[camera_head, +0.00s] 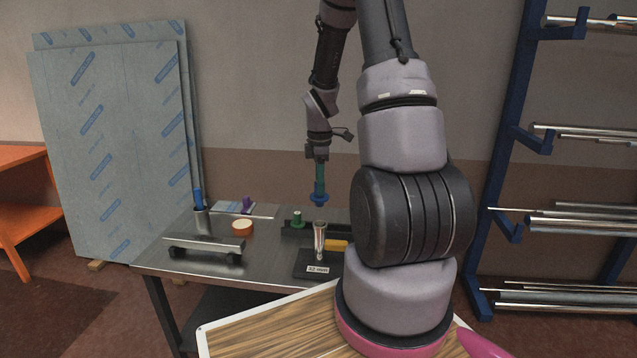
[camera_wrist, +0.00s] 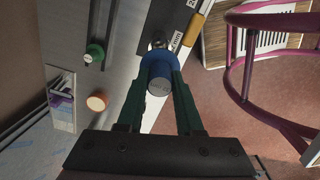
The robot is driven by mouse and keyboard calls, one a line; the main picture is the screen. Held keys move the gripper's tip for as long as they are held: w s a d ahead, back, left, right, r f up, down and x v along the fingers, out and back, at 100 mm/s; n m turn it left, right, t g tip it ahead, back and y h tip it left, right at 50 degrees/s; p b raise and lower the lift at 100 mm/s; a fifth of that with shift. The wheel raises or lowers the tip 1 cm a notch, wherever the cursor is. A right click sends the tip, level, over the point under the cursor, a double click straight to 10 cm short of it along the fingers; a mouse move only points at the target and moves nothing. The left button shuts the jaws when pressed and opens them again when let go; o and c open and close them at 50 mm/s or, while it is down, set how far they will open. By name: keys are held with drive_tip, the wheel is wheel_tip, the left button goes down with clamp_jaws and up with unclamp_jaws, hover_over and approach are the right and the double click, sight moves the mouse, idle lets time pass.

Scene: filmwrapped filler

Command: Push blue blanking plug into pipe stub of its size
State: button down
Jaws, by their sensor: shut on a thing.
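My gripper (camera_head: 319,182) points down over the bench, its green fingers shut on the blue blanking plug (camera_head: 319,199). In the wrist view the plug's blue flange (camera_wrist: 158,61) and grey end face show between the fingers. A shiny upright pipe stub (camera_head: 320,238) stands on a dark base plate labelled "32 mm" (camera_head: 317,269). In the head view the plug is above the stub's top, with a small gap between them. In the wrist view a stub's shiny top (camera_wrist: 158,42) shows just past the flange, partly hidden by the plug.
A green plug (camera_head: 297,218) sits on a dark block behind the stub. A yellow-handled item (camera_head: 337,245) lies right of the stub. An orange disc (camera_head: 243,227), a purple piece (camera_head: 247,204), a cup (camera_head: 200,222) and a metal bar (camera_head: 206,247) occupy the bench's left.

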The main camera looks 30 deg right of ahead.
sight(320, 200)
drive_tip(key=shift+d+f, duration=0.1)
drive_tip(key=shift+f, duration=2.75)
drive_tip(key=shift+f, duration=1.7)
unclamp_jaws()
drive_tip(key=shift+r, duration=4.05)
